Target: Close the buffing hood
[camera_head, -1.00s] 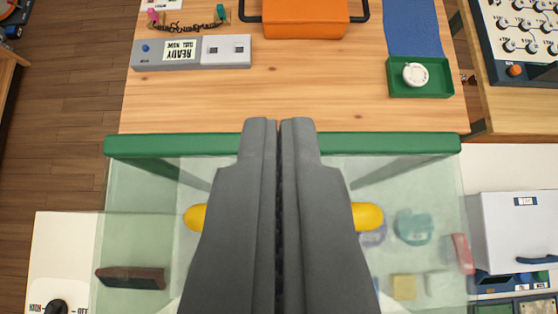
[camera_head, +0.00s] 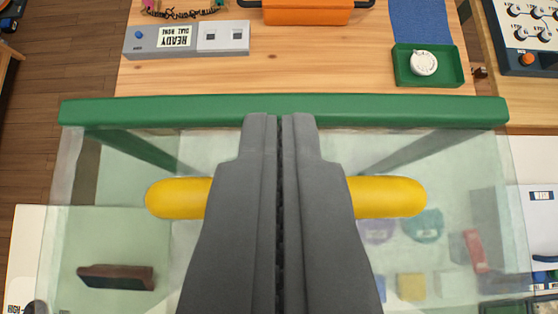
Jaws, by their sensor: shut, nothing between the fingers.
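The buffing hood is a clear, see-through panel (camera_head: 120,225) with a green edge bar (camera_head: 170,110) across the middle of the view. A yellow handle (camera_head: 390,197) runs crosswise on it, its middle hidden behind my gripper. My gripper (camera_head: 280,118) is shut and empty, its fingers pointing up the picture over the hood, with the tips overlapping the green bar. I cannot tell whether the fingers touch the handle or the panel.
Beyond the bar is a wooden bench top (camera_head: 310,70) with a grey READY box (camera_head: 187,38), an orange case (camera_head: 305,12) and a green tray (camera_head: 428,66) holding a white round piece (camera_head: 424,62). Several blurred items show through the panel, including a brown block (camera_head: 115,277).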

